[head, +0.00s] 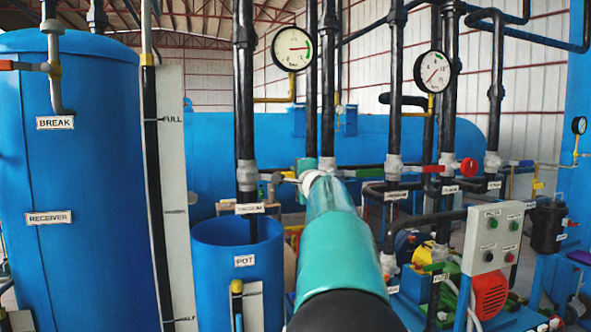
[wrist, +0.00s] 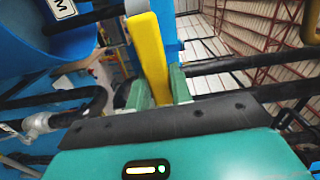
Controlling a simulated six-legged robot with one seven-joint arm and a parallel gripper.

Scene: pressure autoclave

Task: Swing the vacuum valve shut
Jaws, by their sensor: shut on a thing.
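My gripper (wrist: 161,88) is shut on a yellow lever (wrist: 149,50) in the wrist view, with one green finger on each side. The lever runs from between the fingers toward the top of the picture. In the head view my gripper (head: 306,167) is at the middle, at the far end of my teal arm, near a vertical black pipe (head: 245,100). The arm and gripper hide the lever there. A label below that pipe (head: 250,208) is too blurred to read surely.
The blue pot (head: 215,275) stands below left of my gripper, and the blue receiver (head: 90,180) is far left. Black pipes with gauges (head: 292,48) rise close behind and right. A red handle (head: 405,168), a red handwheel (head: 469,171) and a control panel (head: 491,238) are right.

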